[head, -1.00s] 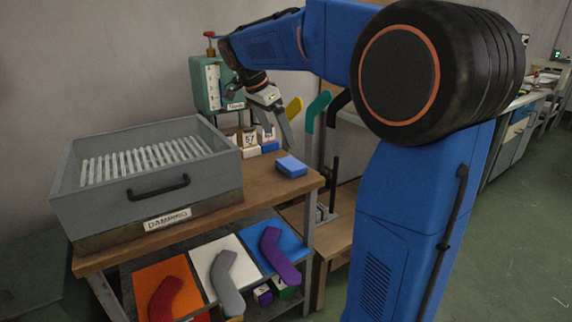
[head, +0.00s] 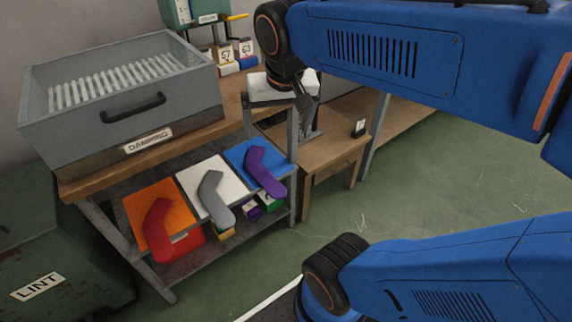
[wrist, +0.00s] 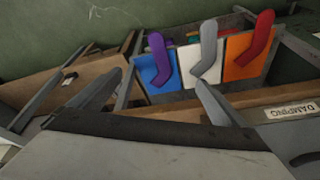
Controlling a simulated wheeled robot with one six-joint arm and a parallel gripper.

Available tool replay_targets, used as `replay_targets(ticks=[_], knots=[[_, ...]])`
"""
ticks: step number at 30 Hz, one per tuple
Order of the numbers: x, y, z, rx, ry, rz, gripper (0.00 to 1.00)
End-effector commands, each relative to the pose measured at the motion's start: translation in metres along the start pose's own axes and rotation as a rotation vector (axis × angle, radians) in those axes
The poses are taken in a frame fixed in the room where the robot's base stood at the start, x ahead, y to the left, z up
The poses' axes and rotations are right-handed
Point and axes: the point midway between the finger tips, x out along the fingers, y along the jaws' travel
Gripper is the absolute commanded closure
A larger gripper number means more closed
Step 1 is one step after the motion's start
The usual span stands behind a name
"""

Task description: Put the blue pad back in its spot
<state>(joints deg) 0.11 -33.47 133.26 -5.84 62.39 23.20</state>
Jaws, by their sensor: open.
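My gripper (head: 278,118) is open above the right end of the wooden bench (head: 232,100). Its two fingers, apart and with nothing seen between them, also show in the wrist view (wrist: 158,88). The loose blue pad that lay on the bench's right end in the earlier head view cannot be made out now; my gripper covers that part of the bench in the head view.
A grey tray (head: 120,118) labelled DAMPING fills the bench's left. Orange, white and blue boards (head: 240,155) with red, grey and purple sock shapes slope below its front. A lower wooden table (head: 335,150) stands to the right. Green floor (head: 420,180) is open beyond.

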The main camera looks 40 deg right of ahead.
Motion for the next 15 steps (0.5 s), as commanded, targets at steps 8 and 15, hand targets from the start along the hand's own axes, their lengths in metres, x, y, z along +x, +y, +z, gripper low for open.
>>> replay_targets(ticks=[8, 15], knots=[[0.029, 0.004, 0.072, -0.285, 0.065, -0.09, 0.04], [0.038, 0.004, 0.088, -0.36, 0.085, -0.108, 0.04]])
